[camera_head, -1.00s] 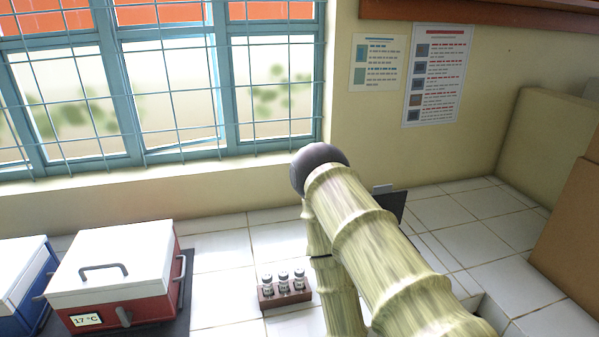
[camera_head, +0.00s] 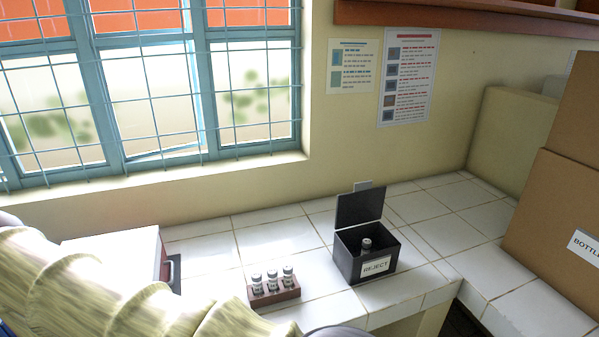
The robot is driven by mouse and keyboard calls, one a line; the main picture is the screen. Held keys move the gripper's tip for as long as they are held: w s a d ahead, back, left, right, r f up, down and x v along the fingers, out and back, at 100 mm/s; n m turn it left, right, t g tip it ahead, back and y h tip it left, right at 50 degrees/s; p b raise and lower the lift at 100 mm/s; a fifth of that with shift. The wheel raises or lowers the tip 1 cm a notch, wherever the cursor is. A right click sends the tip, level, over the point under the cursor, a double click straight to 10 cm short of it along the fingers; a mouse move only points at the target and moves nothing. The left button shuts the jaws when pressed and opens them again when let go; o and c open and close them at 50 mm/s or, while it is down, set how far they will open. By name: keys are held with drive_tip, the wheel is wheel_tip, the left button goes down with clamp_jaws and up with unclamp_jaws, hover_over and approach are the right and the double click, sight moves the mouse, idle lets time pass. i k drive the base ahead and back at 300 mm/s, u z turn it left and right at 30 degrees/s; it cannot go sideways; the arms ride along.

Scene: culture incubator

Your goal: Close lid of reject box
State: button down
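The black reject box (camera_head: 346,262) stands on the white tiled counter, right of centre, with a white REJECT label on its front. Its lid (camera_head: 360,208) stands open, nearly upright at the back edge. One vial (camera_head: 366,245) with a grey cap is inside the box. My arm crosses the lower left of the picture. My gripper is not in view, so I cannot see whether it is open or shut.
A rack (camera_head: 274,294) with three capped vials stands left of the box. A white-lidded red incubator (camera_head: 118,248) is partly hidden behind my arm. Cardboard boxes (camera_head: 560,200) stand at the right. Bare counter tiles (camera_head: 455,225) lie right of the reject box.

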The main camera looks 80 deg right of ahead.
sight(365, 204)
drive_tip(key=u, duration=0.1)
drive_tip(key=k, duration=0.8)
drive_tip(key=z, duration=1.4)
